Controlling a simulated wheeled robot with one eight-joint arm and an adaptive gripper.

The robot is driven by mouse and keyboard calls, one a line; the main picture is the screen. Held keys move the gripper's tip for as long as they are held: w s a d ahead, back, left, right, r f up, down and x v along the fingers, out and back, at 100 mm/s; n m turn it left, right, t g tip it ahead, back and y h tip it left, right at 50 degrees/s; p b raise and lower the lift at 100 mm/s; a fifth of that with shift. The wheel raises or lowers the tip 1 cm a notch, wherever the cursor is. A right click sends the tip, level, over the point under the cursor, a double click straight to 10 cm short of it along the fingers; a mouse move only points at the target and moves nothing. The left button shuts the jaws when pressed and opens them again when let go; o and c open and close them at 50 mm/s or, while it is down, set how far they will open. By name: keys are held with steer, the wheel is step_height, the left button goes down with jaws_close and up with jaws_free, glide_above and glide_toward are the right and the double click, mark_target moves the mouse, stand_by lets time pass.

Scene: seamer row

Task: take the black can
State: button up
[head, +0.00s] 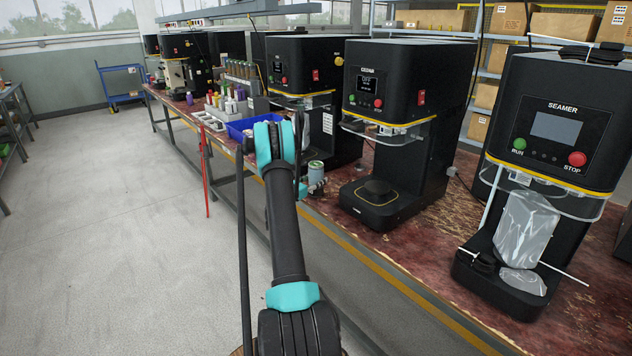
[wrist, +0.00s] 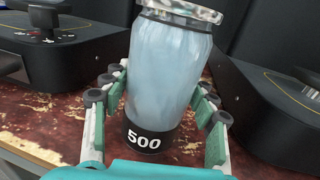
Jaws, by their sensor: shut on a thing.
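A can (wrist: 165,75) with a pale blue, glossy body, a black band marked 500 at its base and a silvery rim stands between the fingers of my gripper (wrist: 159,82) in the wrist view. The fingers are shut on its sides. In the head view the can (head: 316,170) shows small and pale beside my gripper (head: 309,187), partly hidden by my arm. It looks upright, close over or on the red-brown bench top; I cannot tell whether it touches it. I see no clearly all-black can.
Black seaming machines (head: 405,95) line the worn bench (head: 400,243), one close on each side of the can. The nearest seamer (head: 552,125) has a plastic bag over its front. A blue bin (head: 240,128) and bottles stand farther back. The floor at left is clear.

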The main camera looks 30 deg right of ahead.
steer(key=c, duration=0.6)
steer(key=shift+r, duration=0.1)
